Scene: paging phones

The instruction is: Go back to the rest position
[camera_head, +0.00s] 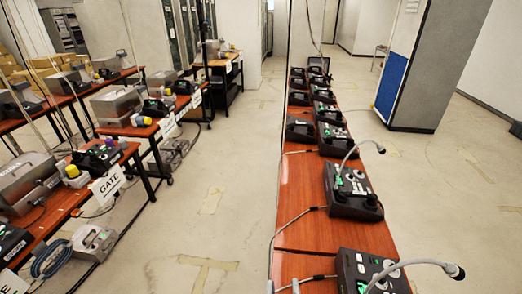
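My gripper does not show in the camera_head view, and I cannot see my arm. A long reddish-brown table (309,231) runs away from me at the centre. A black paging phone (352,190) with a gooseneck microphone stands on it, with a lit green display. Another paging phone (369,270) is at the bottom right, partly cut off by the frame's edge. Several more dark phones (329,112) line the table's far part. What my gripper holds, if anything, is out of view.
A grey pillar (425,65) with a blue panel (392,82) stands at the right. The floor aisle (215,190) between the tables is mostly clear.

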